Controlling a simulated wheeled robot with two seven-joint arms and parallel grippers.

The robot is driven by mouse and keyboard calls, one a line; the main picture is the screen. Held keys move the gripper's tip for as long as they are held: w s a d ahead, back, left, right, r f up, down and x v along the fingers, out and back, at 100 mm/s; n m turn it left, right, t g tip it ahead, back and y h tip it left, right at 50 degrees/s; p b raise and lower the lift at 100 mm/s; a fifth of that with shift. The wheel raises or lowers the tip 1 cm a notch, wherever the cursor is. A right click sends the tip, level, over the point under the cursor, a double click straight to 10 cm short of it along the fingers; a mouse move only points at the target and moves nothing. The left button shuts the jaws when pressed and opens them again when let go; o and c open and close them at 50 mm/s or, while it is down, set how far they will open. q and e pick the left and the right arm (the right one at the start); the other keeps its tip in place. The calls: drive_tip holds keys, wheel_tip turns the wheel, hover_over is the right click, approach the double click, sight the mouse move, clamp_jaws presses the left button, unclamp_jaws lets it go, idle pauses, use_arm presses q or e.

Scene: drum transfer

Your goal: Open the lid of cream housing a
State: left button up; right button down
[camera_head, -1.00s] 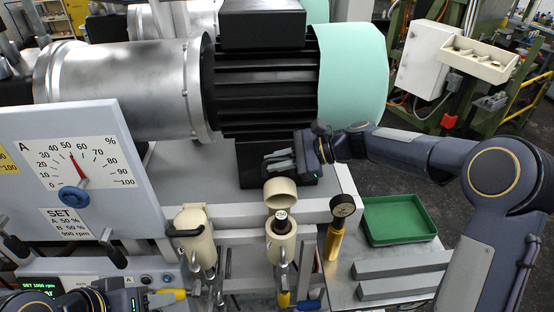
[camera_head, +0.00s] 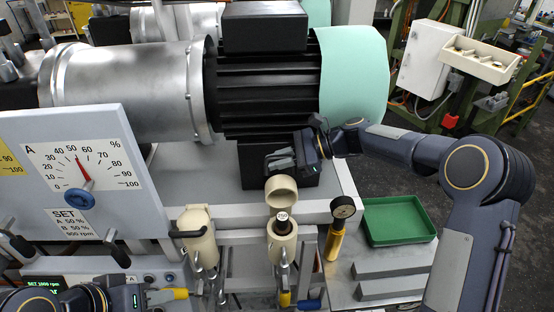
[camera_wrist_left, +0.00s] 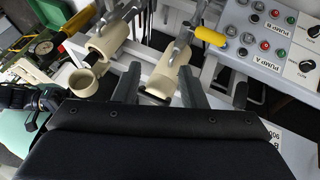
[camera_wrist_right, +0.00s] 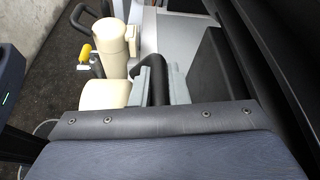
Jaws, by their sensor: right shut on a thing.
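Two cream housings stand side by side; I see no letter on either. The right one (camera_head: 283,240) has its round lid (camera_head: 281,189) swung up, with a dark cartridge (camera_head: 283,222) in its mouth. My right gripper (camera_head: 279,160) is behind that lid, shut on its black handle (camera_wrist_right: 157,82) in the right wrist view. The left housing (camera_head: 197,235) is closed, with a black handle (camera_head: 187,233) on its lid. My left gripper (camera_head: 156,297) is low at the left, short of the left housing. Its fingers stand apart and empty in the left wrist view (camera_wrist_left: 160,88).
The motor's black foot (camera_head: 255,165) is close to my right gripper. A gauge on a yellow stem (camera_head: 334,244) stands right of the open housing, beside a green tray (camera_head: 398,220) and grey bars (camera_head: 390,270). A dial panel (camera_head: 85,150) rises at the left.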

use_arm(q)
drive_tip(key=w+r+m, duration=0.1)
drive_tip(key=w+r, duration=0.1)
drive_tip(key=w+r+m, duration=0.2)
drive_tip(key=w+d+r+m, duration=0.1)
drive_tip(key=w+r+m, duration=0.1)
drive_tip(key=w, duration=0.1)
drive_tip(key=shift+r+g, duration=0.2)
drive_tip(key=shift+g, duration=0.1)
clamp_jaws()
drive_tip(key=w+d+r+m, duration=0.8)
drive_tip(key=w+d, duration=0.1)
drive_tip(key=w, duration=0.2)
drive_tip(key=m+g, duration=0.1)
drive_tip(key=m, duration=0.5)
hover_over(277, 173)
drive_tip(key=s, duration=0.3)
wheel_tip(277, 173, down, 7)
drive_tip(key=shift+d+r, duration=0.1)
drive_tip(key=shift+r, duration=0.1)
drive_tip(key=shift+w+f+n, duration=0.15)
drive_tip(key=shift+w+f, duration=0.2)
drive_tip(key=shift+w, duration=0.2)
drive_tip(key=shift+w+f+n, duration=0.15)
drive_tip(key=shift+w+f, duration=0.15)
drive_tip(key=shift+w, duration=0.25)
drive_tip(key=shift+w+f, duration=0.35)
drive_tip(key=shift+w, duration=0.3)
